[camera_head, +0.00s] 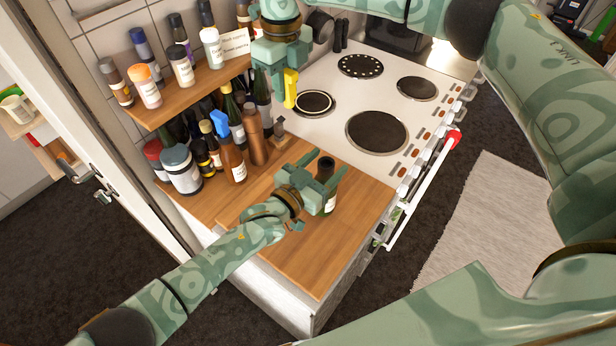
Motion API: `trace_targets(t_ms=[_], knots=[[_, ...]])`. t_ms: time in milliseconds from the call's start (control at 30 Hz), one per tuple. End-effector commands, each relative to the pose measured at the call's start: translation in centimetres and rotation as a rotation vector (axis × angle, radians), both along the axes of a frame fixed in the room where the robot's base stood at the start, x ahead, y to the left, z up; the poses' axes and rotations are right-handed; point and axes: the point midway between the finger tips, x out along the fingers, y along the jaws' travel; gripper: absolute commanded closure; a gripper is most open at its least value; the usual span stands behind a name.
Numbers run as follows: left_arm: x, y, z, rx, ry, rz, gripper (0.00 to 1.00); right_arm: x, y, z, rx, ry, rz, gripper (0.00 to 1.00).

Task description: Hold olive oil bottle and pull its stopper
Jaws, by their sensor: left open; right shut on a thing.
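A dark bottle with a pale label (330,201), which looks like the olive oil bottle, stands upright on the wooden counter (330,245). Its dark neck top points up. My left gripper (318,182) is at the bottle from the left with its fingers open beside it; I cannot tell if they touch it. My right gripper (283,88) is up and further back, above the counter's far end and near the cooker. It is shut on a small yellow piece (291,88), possibly the stopper. Its fingers partly hide this piece.
A wooden shelf (180,100) of jars and bottles is at the left, with more bottles below it, among them an orange-brown one with a blue cap (232,160). The cooker top (335,125) lies right of the counter. The counter's front part is clear.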

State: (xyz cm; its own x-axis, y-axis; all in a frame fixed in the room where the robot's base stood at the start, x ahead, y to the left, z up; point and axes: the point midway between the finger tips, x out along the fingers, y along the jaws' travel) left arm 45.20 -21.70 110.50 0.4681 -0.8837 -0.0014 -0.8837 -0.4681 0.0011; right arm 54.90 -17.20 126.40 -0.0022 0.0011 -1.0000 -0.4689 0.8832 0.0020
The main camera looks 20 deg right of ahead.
Motion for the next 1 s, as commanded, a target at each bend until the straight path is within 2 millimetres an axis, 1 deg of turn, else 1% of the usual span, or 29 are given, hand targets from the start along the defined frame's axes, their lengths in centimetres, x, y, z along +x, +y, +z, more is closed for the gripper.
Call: trace_targets(t_ms=[133, 400, 500, 667, 1000], knots=[[-1.2, 2.3, -0.1, 0.001, 0.000, 0.001, 0.39, 0.0, 0.0, 0.0, 0.000, 0.000, 0.000, 1.00], [-3.9, 7.6, 0.0, 0.001, 0.000, 0.001, 0.39, 0.0, 0.0, 0.0, 0.000, 0.000, 0.000, 1.00], [-4.6, 8.9, -0.1, 0.000, 0.001, 0.001, 0.39, 0.0, 0.0, 0.0, 0.000, 0.000, 0.000, 1.00], [-5.1, 9.7, 0.0, 0.000, 0.001, 0.000, 0.39, 0.0, 0.0, 0.0, 0.000, 0.000, 0.000, 1.00], [-5.1, 9.8, 0.0, 0.000, 0.001, 0.000, 0.39, 0.0, 0.0, 0.0, 0.000, 0.000, 0.000, 1.00]])
